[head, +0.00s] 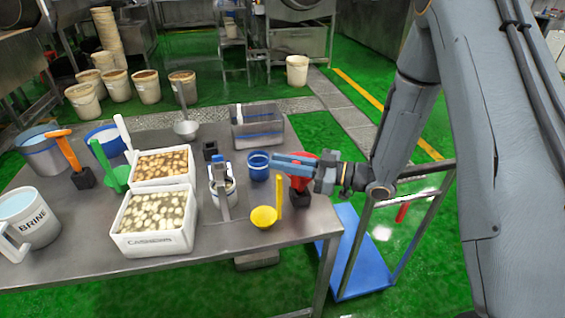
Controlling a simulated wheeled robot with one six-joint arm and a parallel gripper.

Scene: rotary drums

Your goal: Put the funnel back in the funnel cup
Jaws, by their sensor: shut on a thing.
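My gripper (290,165) reaches in from the right over the table's right end, with its fingers pointing left. It is shut on the red funnel (302,181), which is partly hidden by the fingers. A small dark block or holder (298,189) shows just below the funnel; I cannot tell whether the two touch. A blue cup (258,166) stands upright just left of the fingertips. No cup is labelled as the funnel cup, so I cannot be sure which it is.
A yellow ladle (264,216) with an upright handle is in front of the gripper. A metal-handled container (223,190), white tubs of food (155,241) and a clear bin (258,136) stand nearby. The table's right edge (335,232) is close, with a blue cart (357,262) beyond.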

